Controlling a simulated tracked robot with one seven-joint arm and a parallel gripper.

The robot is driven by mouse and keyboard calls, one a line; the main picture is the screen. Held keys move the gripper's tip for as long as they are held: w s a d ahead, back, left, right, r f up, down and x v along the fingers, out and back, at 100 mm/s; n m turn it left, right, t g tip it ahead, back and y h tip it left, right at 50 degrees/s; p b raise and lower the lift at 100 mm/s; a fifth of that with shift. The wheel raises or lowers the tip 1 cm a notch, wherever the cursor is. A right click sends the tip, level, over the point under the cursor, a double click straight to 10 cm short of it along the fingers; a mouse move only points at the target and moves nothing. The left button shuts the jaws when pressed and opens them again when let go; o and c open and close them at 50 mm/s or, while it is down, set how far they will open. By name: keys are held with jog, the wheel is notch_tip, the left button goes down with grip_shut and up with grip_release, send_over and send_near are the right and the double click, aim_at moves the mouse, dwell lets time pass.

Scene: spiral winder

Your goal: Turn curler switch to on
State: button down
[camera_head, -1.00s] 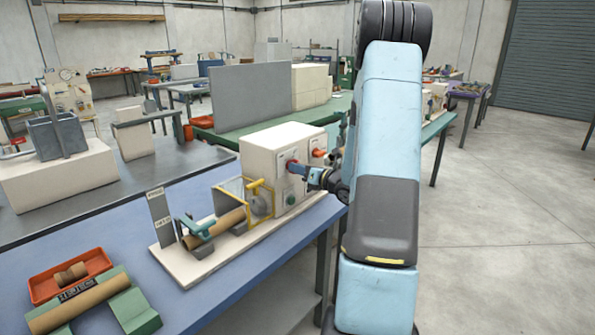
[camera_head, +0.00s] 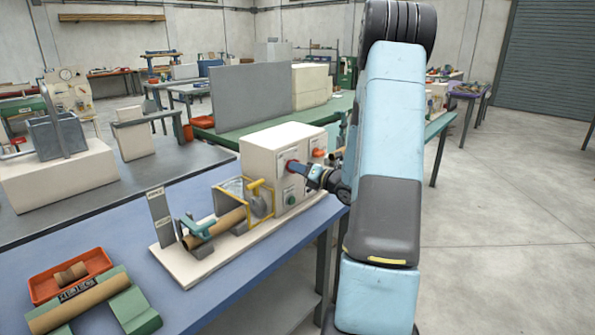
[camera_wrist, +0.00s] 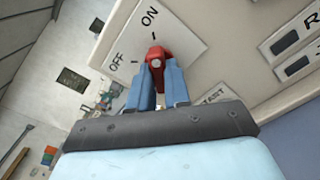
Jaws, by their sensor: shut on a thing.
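The curler switch is a red knob on a white plate on the cream machine box. It shows between my fingers in the wrist view (camera_wrist: 155,55) and at the box's front in the head view (camera_head: 291,166). Its plate has an ON mark (camera_wrist: 149,16) above the knob and an OFF mark (camera_wrist: 117,62) to its left. The knob's narrow end points up, close to the ON tick. My gripper (camera_wrist: 162,72), also in the head view (camera_head: 300,168), is shut on the knob, with one blue finger on each side. The fingers hide part of the knob.
A second, orange-red knob (camera_head: 319,153) and a green button (camera_head: 290,198) sit on the same box (camera_head: 268,150). A yellow-framed guard (camera_head: 258,199) and a brown tube (camera_head: 228,222) stand to the left. The blue table (camera_head: 110,225) has free room in front.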

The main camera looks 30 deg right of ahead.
jog(key=c, duration=1.1)
grip_release()
jog(key=shift+s, duration=0.1)
jog(key=v, duration=1.3)
jog(key=shift+s+d, duration=0.1)
jog(key=shift+s, duration=0.15)
